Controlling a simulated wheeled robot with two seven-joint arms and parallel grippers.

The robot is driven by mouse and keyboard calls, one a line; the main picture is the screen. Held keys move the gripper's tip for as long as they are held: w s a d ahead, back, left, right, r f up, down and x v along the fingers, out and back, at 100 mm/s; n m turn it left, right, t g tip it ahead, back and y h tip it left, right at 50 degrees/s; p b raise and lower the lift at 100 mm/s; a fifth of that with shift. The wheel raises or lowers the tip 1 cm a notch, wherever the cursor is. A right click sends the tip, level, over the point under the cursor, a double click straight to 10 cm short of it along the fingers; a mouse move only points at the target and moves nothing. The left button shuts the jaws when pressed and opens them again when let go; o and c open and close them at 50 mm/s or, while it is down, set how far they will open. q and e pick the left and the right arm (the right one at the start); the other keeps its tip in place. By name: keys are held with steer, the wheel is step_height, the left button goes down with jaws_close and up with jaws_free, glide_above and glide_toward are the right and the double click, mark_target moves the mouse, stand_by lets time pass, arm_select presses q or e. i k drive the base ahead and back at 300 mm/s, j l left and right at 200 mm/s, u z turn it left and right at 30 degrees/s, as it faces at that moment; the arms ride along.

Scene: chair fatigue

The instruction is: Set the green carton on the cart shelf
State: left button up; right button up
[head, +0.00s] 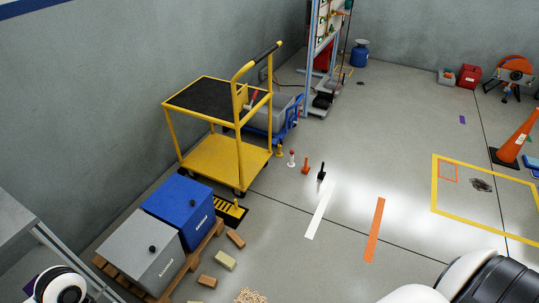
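The cart (212,151) is a yellow frame on wheels by the left wall, with a raised push handle at its right side. Its upper shelf (206,99) has a black top, and its lower shelf (225,160) is yellow; both look bare except for a small red-headed item at the upper shelf's right edge. I see no green carton in the head view. Parts of my arms show at the bottom left and bottom right corners, but neither gripper is in view.
A grey box (143,254) and a blue box (181,209) stand on a wooden pallet (207,243) in front of the cart. Loose blocks (225,260) lie beside it. Small upright items (305,165) stand right of the cart. An orange cone (517,135) stands far right. The middle floor is mostly open.

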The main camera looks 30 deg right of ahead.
mark_target(248, 163)
steer(key=i+l+z, duration=0.25)
steer(key=i+l, duration=0.45)
steer(key=l, duration=0.15)
steer(key=i+l+z, duration=0.25)
steer(key=i+l, duration=0.45)
